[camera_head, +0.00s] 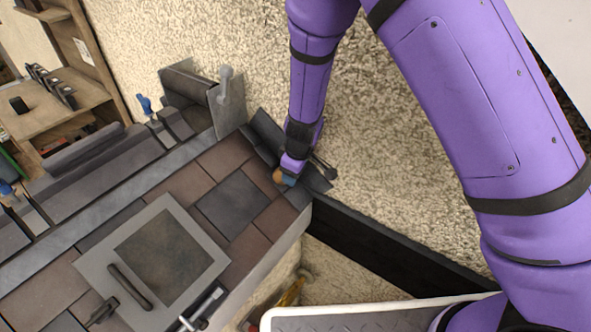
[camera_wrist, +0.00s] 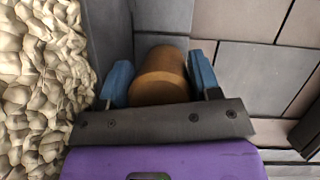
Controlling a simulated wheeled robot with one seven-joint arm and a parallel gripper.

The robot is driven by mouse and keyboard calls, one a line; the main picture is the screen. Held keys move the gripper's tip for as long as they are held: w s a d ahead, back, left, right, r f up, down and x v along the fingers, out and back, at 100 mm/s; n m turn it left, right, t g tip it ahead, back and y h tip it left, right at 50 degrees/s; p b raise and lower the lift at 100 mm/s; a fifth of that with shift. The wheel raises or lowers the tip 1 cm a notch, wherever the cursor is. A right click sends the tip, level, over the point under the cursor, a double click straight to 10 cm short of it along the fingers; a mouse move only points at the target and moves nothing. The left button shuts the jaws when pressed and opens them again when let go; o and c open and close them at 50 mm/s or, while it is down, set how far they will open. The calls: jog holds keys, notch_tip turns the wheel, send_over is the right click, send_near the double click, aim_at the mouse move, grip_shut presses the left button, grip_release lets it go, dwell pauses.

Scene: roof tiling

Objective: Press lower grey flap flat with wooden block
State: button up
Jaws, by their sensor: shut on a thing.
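My gripper (camera_head: 287,180) is at the right edge of the tiled roof, low against the stone wall side. In the wrist view my gripper (camera_wrist: 160,85) has its two blue fingers shut on a rounded brown wooden block (camera_wrist: 161,74). The block shows only as a small brown patch in the head view (camera_head: 278,176). Dark grey flaps (camera_head: 266,131) stand along the roof edge by the wall; one (camera_head: 318,184) lies beside my gripper. In the wrist view a grey flap surface (camera_wrist: 112,35) runs beside the block. Whether the block touches it is hidden.
A framed roof window (camera_head: 160,255) sits in the tiles, with dark tools near it. An upright grey sheet (camera_head: 228,105) stands at the wall. A wooden shelf (camera_head: 45,110) is at the upper left. A dark beam (camera_head: 395,250) runs right of the roof.

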jog(key=s+d+r, duration=0.2)
jog(key=d+r, duration=0.1)
jog(key=r, duration=0.3)
jog(key=shift+s+d+r, duration=0.25)
jog(key=shift+s+r, duration=0.05)
jog(key=shift+r, duration=0.05)
dwell(0.7)
dwell(1.1)
